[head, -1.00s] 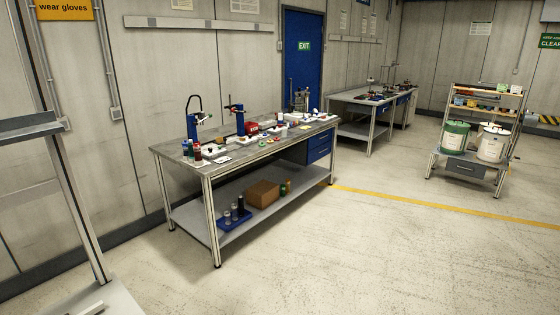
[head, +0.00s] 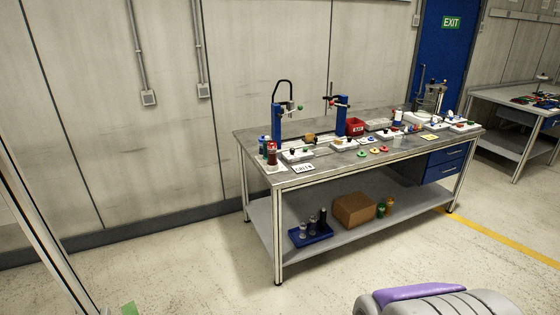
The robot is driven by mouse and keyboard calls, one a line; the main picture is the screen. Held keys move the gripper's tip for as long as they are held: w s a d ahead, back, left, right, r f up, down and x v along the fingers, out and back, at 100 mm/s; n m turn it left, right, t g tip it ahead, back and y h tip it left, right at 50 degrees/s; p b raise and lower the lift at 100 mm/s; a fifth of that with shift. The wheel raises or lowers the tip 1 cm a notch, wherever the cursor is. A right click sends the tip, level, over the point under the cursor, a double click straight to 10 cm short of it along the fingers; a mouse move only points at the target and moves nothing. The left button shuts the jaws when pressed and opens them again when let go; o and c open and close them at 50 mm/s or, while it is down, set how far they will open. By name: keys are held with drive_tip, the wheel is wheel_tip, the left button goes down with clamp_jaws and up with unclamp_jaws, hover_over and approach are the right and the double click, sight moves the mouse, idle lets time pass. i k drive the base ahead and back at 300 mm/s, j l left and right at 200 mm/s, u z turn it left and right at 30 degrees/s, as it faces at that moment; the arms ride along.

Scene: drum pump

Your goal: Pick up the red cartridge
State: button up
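A red cartridge (head: 272,154) appears to stand upright near the left front corner of the workbench (head: 310,175), in the head view. It is small and its details cannot be made out. A blue item (head: 263,142) and a dark red one stand close beside it. My gripper's fingers do not show. A rounded grey and purple shape at the bottom right edge seems to be part of my own body.
The lower shelf holds a cardboard box (head: 354,208) and a blue tray (head: 310,236). A grey upright (head: 38,225) stands at left. Floor before the bench is clear.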

sight(272, 149)
drive_tip(key=i+l+u, duration=0.1)
drive_tip(key=i+j+z, duration=0.35)
drive_tip(key=i+j, duration=0.45)
drive_tip(key=i, duration=0.4)
drive_tip(key=i+j+z, duration=0.35)
drive_tip(key=i+j, duration=0.7)
